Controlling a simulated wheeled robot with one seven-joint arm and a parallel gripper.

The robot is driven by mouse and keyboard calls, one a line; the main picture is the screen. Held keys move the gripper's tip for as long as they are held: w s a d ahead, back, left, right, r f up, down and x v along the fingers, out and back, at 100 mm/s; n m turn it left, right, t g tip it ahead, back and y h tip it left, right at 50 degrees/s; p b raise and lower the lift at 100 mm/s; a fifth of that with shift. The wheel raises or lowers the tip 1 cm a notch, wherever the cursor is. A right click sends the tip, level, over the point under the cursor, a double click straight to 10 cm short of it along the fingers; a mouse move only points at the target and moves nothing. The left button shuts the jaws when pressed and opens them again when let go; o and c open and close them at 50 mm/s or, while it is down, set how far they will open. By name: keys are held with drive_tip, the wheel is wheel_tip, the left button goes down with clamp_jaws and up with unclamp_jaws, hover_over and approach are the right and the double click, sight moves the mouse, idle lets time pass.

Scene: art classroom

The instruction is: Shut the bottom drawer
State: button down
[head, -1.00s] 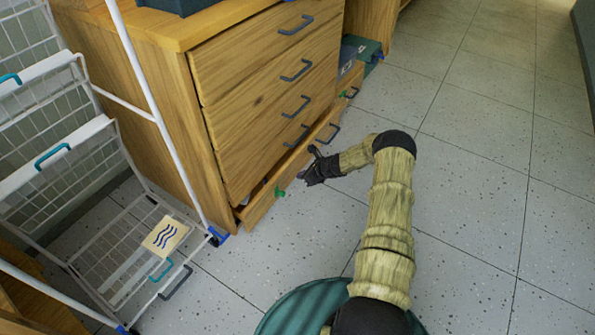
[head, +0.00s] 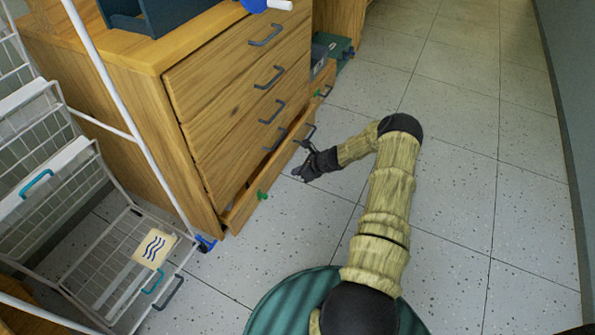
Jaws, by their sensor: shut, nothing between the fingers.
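The bottom drawer (head: 245,205) of the wooden cabinet stands partly pulled out, with a dark gap behind its front panel. It has a grey bar handle (head: 306,136) and a green knob (head: 262,195) on its front. My gripper (head: 301,174) is low, just in front of the drawer front, right of the green knob and near the bar handle. It is shut and empty. Whether it touches the drawer or handle cannot be told. The upper drawers (head: 235,90) look shut.
A white wire rack (head: 92,225) with a wave-marked card (head: 153,248) stands left of the cabinet. Green boxes (head: 335,48) lie beyond the cabinet. The tiled floor (head: 455,150) on the right is clear up to the wall (head: 562,110).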

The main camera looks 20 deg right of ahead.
drive_tip(key=s+a+r+n+g+h+p, duration=0.1)
drive_tip(key=s+a+r+n+g+p, duration=0.15)
drive_tip(key=a+r+n, duration=0.4)
drive_tip(key=s+a+r+n+g+p, duration=0.15)
drive_tip(key=s+r+n, duration=0.25)
drive_tip(key=r, duration=0.6)
drive_tip(key=s+a+r+n+g+h+p, duration=0.1)
drive_tip(key=s+a+r+n, duration=0.3)
drive_tip(key=r, duration=0.4)
drive_tip(key=s+a+r+n+h+p, duration=0.1)
drive_tip(key=s+a+r+n+p, duration=0.1)
drive_tip(key=s+r+n, duration=0.5)
drive_tip(key=s+a+r+n+h+p, duration=0.2)
drive_tip(key=s+r+n, duration=0.4)
drive_tip(key=s+r, duration=0.5)
drive_tip(key=shift+s+n+t+h+p, duration=0.2)
drive_tip(key=shift+n+t+h+p, duration=0.1)
drive_tip(key=shift+n+p, duration=0.1)
drive_tip(key=shift+w+a, duration=0.1)
drive_tip(key=shift+w, duration=0.05)
